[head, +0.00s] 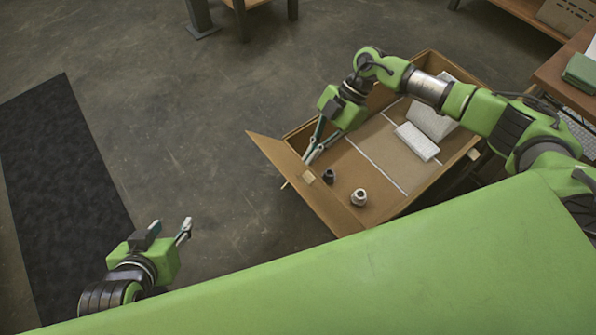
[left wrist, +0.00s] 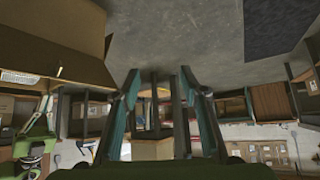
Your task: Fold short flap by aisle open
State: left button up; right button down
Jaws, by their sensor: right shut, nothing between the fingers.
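An open cardboard box (head: 430,190) stands on the floor. Its flap on the left side (head: 280,168), facing the dark mat, leans outward from the box. My right gripper (head: 308,161) is shut and empty, its fingertips at the inner side of that flap; whether they touch it I cannot tell. My left gripper (head: 169,231) is open and empty, left of the box and apart from it. Its spread fingers show in the left wrist view (left wrist: 158,76), with part of the box (left wrist: 50,45) at upper left.
The box holds a small dark part (head: 329,177), a pale fitting (head: 358,197) and white blocks (head: 417,141). A dark mat (head: 65,190) lies at left, with bare floor between it and the box. A wooden table (head: 560,75) stands at right.

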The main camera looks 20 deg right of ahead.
aim_at(293, 180)
jog(key=x, duration=0.2)
jog(key=b+x, duration=0.1)
jog(key=x, duration=0.2)
jog(key=shift+a+r, duration=0.15)
jog(key=shift+a, duration=0.25)
pick_arm(q)
jog(key=w+d+r+t+h, duration=0.1)
jog(key=w+d+r+t, duration=0.1)
jog(key=w+r+t, duration=0.2)
jog(key=shift+w+d+r, duration=0.2)
jog(key=shift+w+r, duration=0.85)
jog(key=shift+r, duration=0.15)
pick_arm(e)
jog(key=shift+s+a+f, duration=0.15)
jog(key=shift+a+f, duration=0.05)
jog(key=shift+a, duration=0.05)
